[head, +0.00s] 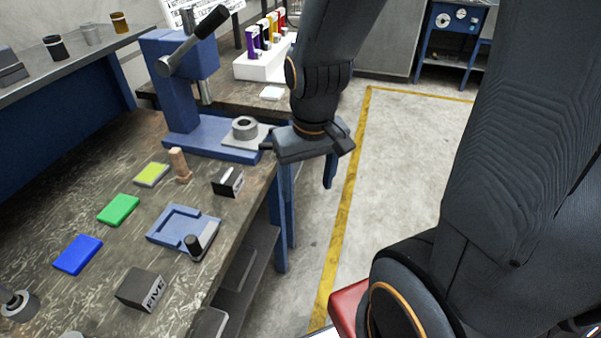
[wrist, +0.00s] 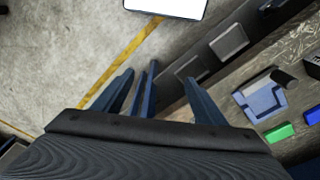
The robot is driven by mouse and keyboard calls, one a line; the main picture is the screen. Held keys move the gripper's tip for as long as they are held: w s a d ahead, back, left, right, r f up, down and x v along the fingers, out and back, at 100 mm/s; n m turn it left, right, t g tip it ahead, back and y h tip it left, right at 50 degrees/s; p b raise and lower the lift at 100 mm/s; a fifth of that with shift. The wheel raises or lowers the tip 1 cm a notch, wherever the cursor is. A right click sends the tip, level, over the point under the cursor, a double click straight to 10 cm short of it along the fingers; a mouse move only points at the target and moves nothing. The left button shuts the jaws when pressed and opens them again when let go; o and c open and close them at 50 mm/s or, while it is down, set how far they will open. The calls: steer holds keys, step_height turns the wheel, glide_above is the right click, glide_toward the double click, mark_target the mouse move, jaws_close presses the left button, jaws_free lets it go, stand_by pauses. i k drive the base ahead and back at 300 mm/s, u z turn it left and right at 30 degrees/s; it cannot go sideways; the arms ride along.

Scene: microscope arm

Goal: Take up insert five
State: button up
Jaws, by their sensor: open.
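A dark grey block with a white FIVE label (head: 141,289) sits on the near part of the workbench. Its edge also shows at the right border of the wrist view (wrist: 315,67). My gripper (head: 310,205) hangs past the bench's right edge, over the floor, well apart from the block. Its blue fingers point down, spread and empty. They also show in the wrist view (wrist: 165,76), with floor and the bench side beyond them.
A blue fixture (head: 168,238) with a dark-topped cylinder (head: 203,240) lies beyond the block. Green (head: 118,209) and blue (head: 77,253) plates lie to its left.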

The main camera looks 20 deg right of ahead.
mark_target(141, 290)
steer(key=u, duration=1.95)
steer(key=k, duration=0.5)
steer(key=z, duration=0.25)
steer(key=i, duration=0.5)
steer(key=u, duration=0.05)
